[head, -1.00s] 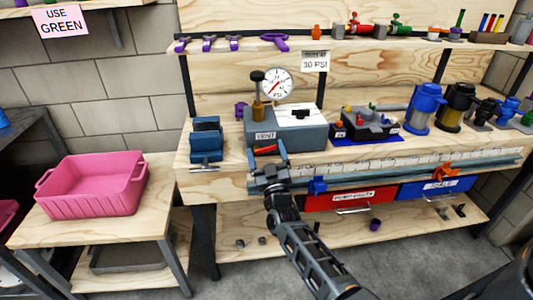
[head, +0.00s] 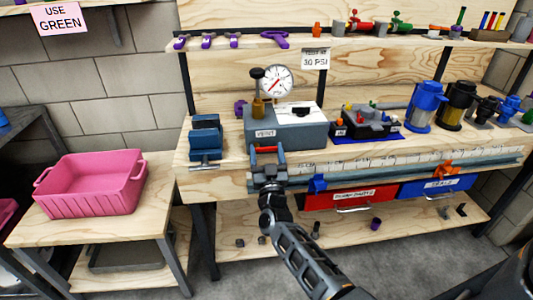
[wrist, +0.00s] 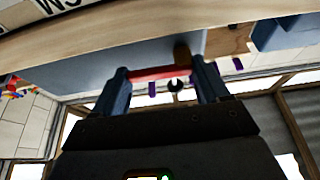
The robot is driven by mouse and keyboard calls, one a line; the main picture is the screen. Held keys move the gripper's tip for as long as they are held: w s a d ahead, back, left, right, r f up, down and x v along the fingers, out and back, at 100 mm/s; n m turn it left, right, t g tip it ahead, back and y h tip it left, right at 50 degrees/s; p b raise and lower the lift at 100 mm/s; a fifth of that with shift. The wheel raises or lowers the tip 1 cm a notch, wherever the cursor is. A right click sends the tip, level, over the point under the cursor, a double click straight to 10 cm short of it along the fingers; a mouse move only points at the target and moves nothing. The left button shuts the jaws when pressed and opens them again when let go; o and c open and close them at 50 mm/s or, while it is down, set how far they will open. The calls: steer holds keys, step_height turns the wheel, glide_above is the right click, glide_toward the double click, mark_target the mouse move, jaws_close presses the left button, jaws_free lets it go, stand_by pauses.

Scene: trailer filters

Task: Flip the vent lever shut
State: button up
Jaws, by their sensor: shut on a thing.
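The vent lever, a short red bar (head: 265,149), sits at the front of the grey-blue test box (head: 300,133), just below the label reading VENT (head: 265,133). My gripper (head: 267,157) is at the front of this box with its two blue-grey fingers at either end of the bar. In the wrist view, the red lever (wrist: 155,73) spans between the fingertips of my gripper (wrist: 163,78), with a brownish end by the right finger. The gripper is shut on the lever. The lever's pivot is hidden.
A pressure gauge (head: 278,82) and a brass valve with a black knob (head: 258,106) stand on the box. A blue vise (head: 206,140) is to its left. A ruler strip and blue rail run along the bench front. A pink bin (head: 90,185) stands on the left side table.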

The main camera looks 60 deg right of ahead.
steer(key=o, duration=1.1)
steer(key=shift+c, duration=0.2)
steer(key=v, duration=0.8)
steer(key=s+a+n+t+y, duration=0.25)
steer(key=s+a+y, duration=0.35)
steer(key=a, duration=0.4)
steer(key=s+a+n+t+y, duration=0.2)
steer(key=s+a+n+y, duration=0.25)
steer(key=s+a, duration=0.45)
steer(key=s+a+r+n+g+y, duration=0.1)
steer(key=s+a+r+g+y, duration=0.1)
steer(key=s, duration=0.5)
steer(key=s+a+r+n+g+y, duration=0.1)
steer(key=s+a+r+n+y, duration=0.1)
steer(key=s+a+r+y, duration=0.3)
steer(key=s+a+r, duration=0.2)
steer(key=a, duration=0.2)
steer(key=shift+r+n+g, duration=0.3)
steer(key=shift+r+g, duration=0.05)
